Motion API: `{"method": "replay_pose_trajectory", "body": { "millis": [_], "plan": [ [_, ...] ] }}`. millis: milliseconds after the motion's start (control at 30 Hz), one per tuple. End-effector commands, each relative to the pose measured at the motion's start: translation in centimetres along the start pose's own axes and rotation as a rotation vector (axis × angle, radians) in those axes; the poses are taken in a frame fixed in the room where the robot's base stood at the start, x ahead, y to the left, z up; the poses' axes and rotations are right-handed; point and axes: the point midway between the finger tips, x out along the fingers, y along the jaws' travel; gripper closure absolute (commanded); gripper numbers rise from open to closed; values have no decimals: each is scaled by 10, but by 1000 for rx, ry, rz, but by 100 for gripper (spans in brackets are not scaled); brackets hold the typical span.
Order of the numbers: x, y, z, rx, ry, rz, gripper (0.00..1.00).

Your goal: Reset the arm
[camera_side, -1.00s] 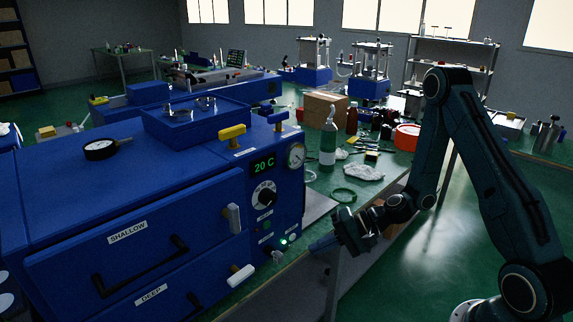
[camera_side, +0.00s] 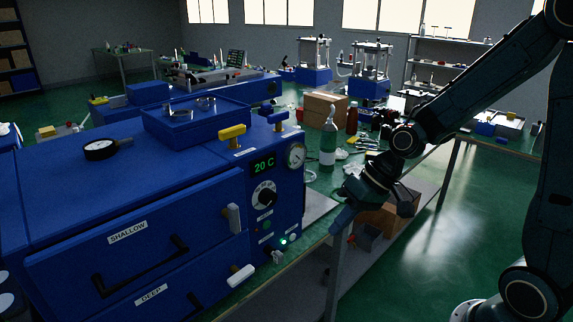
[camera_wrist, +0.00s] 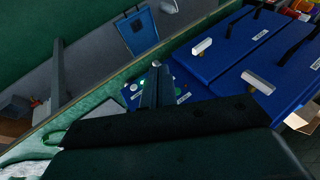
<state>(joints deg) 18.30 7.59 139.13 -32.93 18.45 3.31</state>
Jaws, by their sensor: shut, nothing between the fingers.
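My gripper (camera_side: 340,222) is shut and empty in the side view. It points down and left, in front of the bench edge and to the right of the blue machine's control panel. In the wrist view, my gripper's fingers (camera_wrist: 158,86) are together, with the blue machine (camera_wrist: 225,55) behind and to the right of them.
The blue machine (camera_side: 120,200) has drawers marked SHALLOW and DEEP and a display reading 20 C. A crate (camera_side: 385,218) sits on the shelf below. The floor at right is clear.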

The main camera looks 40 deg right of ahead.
Motion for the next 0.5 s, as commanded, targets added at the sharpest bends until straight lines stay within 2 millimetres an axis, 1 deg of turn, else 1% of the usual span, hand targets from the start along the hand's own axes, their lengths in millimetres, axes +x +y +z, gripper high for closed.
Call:
{"method": "replay_pose_trajectory", "body": {
  "millis": [33, 100, 500],
  "plan": [
    [-8, -4, 2, -28, 5, 23, 100],
    [-18, -7, 6, -58, 6, 57, 100],
    [-78, -21, 32, -184, 41, 240, 100]
  ]
}}
